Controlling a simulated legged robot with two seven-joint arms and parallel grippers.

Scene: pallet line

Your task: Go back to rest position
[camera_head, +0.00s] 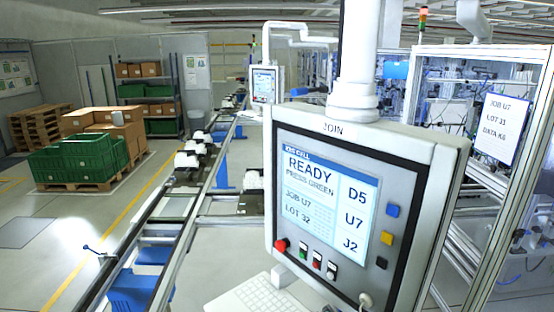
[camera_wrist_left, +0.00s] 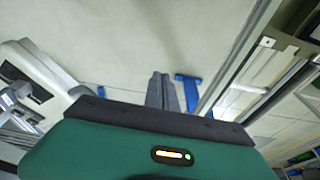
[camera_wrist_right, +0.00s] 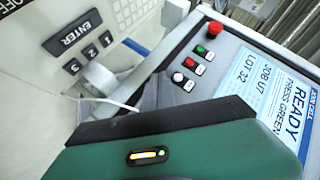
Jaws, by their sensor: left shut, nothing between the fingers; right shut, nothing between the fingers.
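Neither gripper shows clearly in the head view. In the left wrist view my left gripper (camera_wrist_left: 163,92) is shut and empty, its grey fingers together over pale floor. In the right wrist view my right gripper (camera_wrist_right: 152,92) is shut and empty, close to the lower edge of the control panel (camera_wrist_right: 222,52) and beside a keypad (camera_wrist_right: 84,38) marked ENTER, 1, 2, 3. How far its tips are from the panel I cannot tell. In the head view the panel's screen (camera_head: 325,195) reads READY, PRESS GREEN, JOB U7, LOT 32.
The panel hangs from a white post (camera_head: 357,80), with a red knob (camera_head: 281,245) and a green button (camera_head: 304,256). A keyboard (camera_head: 262,297) sits below. The conveyor (camera_head: 180,205) runs at left. Green crates (camera_head: 85,160) stand on a pallet beyond open floor.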

